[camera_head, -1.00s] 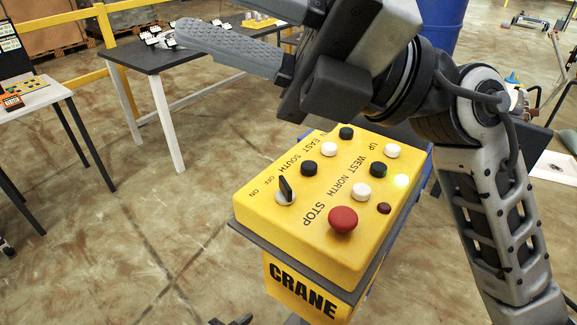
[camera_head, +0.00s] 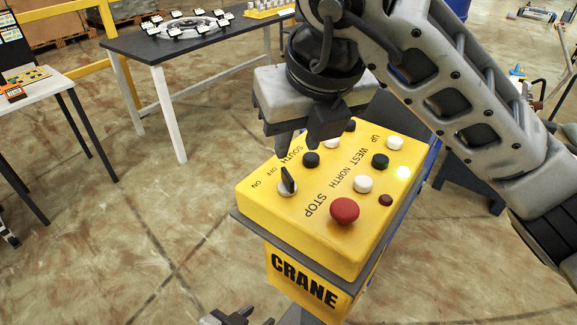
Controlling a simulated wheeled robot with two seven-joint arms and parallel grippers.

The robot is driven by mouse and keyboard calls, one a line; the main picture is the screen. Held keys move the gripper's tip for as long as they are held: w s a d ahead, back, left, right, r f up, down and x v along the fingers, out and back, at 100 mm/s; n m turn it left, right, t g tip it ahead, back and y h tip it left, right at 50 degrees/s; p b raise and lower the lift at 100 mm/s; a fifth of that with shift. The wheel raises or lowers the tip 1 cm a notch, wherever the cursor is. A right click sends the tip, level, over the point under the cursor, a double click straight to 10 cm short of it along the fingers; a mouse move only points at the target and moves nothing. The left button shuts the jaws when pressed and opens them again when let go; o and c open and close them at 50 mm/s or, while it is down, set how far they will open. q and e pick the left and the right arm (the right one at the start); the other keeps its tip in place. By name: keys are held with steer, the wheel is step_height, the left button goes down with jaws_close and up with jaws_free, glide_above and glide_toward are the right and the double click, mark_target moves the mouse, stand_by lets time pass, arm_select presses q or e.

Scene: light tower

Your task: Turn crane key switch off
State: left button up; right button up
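The yellow crane control box (camera_head: 315,237) has a black key switch (camera_head: 288,181) on a pale round base, beside the ON and OFF labels. I cannot tell which label the key points to. My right gripper (camera_head: 303,150) points down just above and behind the key, its two fingers apart with nothing between them. It does not appear to touch the key, and it hides part of the box's far left corner. My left gripper (camera_head: 248,317) is low at the bottom edge, mostly cut off, below the box.
A red STOP button (camera_head: 344,210), several black and white buttons and a lit lamp (camera_head: 403,172) share the panel. A dark table (camera_head: 190,48) with a ring-shaped part stands behind left, a white table (camera_head: 40,92) at far left. Floor left of the box is clear.

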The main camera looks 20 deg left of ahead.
mark_target(288, 174)
steer(key=p+x, duration=0.1)
steer(key=x, duration=0.8)
jaws_close()
